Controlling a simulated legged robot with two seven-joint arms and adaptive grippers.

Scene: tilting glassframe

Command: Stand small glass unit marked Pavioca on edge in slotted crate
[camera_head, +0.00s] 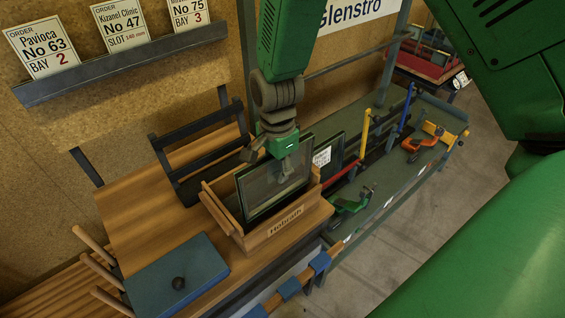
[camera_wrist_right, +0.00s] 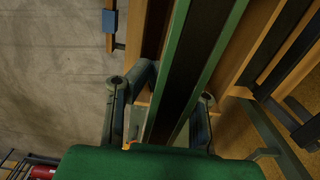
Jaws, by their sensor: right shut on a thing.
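A small glass unit (camera_head: 262,190) with a dark frame stands on edge in the wooden slotted crate (camera_head: 285,226), whose front label seems to read "Holizath". No Pavioca mark is readable on it. My right gripper (camera_head: 268,158) is shut on the unit's upper edge. In the right wrist view the unit's green-edged rim (camera_wrist_right: 185,80) runs between the fingers of my right gripper (camera_wrist_right: 160,105), with wooden crate walls at both sides. The unit's foot is hidden inside the crate, so I cannot tell how it sits in the slot. My left gripper is not in view.
A second glass pane (camera_head: 327,157) with a white label stands behind the crate. An order card (camera_head: 42,48) reads Pavioca No 63 Bay 2. Clamps (camera_head: 350,203) lie to the right.

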